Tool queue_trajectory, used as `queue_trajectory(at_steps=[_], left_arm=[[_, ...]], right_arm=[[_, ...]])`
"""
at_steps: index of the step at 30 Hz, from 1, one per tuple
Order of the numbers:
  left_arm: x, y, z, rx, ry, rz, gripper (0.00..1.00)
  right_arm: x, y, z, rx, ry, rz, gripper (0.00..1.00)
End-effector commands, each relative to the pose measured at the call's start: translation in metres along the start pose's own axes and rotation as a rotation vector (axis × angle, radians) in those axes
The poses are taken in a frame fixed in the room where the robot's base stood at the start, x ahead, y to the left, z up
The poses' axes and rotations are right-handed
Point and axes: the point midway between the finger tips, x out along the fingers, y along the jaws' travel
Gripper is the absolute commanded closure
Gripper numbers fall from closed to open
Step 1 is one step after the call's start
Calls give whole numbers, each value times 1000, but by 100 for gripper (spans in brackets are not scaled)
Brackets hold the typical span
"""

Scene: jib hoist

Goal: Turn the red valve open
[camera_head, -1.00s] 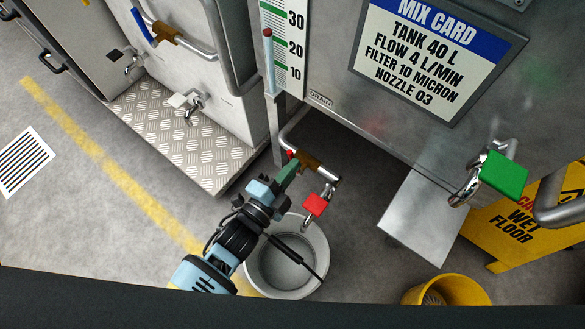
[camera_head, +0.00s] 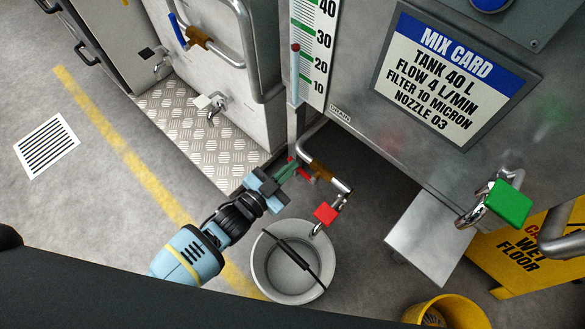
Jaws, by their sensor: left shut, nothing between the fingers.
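The red valve's lever (camera_head: 304,170) shows as a thin red piece beside the brass body (camera_head: 321,172) on the drain pipe under the tank. Part of the lever is hidden by my left gripper. My left gripper (camera_head: 289,169), with green fingers, is shut and empty, its tips close to the left side of the lever. I cannot tell whether they touch it. My right gripper is not in view.
A grey bucket (camera_head: 325,262) with a black handle stands below the outlet. Open floor lies left.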

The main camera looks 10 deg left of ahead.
Motion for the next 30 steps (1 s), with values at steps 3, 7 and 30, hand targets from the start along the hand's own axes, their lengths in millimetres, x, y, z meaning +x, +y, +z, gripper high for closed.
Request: queue_trajectory(at_steps=[3, 7, 30], left_arm=[[0, -2, 8, -91, -2, 6, 100], [0, -3, 14, -178, -3, 10, 100], [1, -4, 22, -207, 0, 10, 100]], right_arm=[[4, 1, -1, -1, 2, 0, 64], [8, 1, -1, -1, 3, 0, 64], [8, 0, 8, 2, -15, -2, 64]])
